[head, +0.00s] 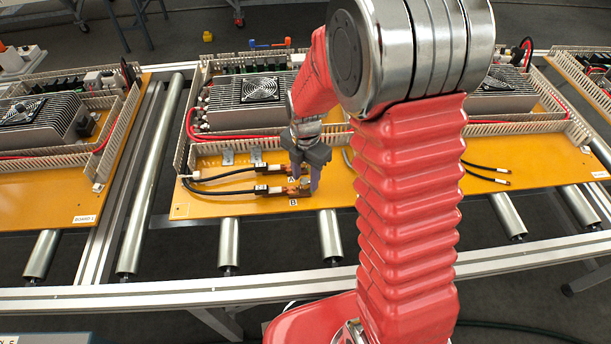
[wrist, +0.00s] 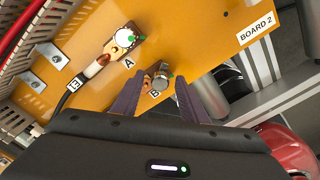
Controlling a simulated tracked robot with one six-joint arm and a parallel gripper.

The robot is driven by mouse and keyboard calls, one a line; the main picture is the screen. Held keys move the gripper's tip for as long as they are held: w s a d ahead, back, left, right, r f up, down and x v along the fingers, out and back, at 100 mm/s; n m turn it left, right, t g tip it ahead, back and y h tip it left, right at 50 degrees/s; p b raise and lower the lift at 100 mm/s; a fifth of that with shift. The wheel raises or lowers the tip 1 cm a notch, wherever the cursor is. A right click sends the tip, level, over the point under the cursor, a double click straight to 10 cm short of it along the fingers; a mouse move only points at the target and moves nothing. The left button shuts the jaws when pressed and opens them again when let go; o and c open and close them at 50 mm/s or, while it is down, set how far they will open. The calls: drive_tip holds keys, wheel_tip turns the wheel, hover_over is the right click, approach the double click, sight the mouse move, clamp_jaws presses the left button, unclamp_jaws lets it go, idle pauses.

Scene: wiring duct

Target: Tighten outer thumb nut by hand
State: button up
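Two copper terminals with black cables sit on the orange board, lettered A and B. In the wrist view, terminal A (wrist: 123,40) has a pale round top and a green mark. The grey thumb nut at B (wrist: 160,80), the one nearer the board's edge, has a green mark beside it. My gripper (wrist: 158,82) is open, with one purple finger on each side of this nut. Clear gaps seem to show between the fingers and the nut; contact cannot be told. In the head view, my gripper (head: 306,178) points down over the terminals and partly hides them.
A slotted wiring duct (head: 225,142) and a grey finned unit with a fan (head: 255,95) stand behind the terminals. Two metal brackets (wrist: 37,84) lie near the duct. Rollers (head: 330,235) and a rail border the board's front. Loose black cables (head: 485,172) lie to the right.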

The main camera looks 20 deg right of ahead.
drive_tip(key=shift+c, duration=0.4)
clamp_jaws()
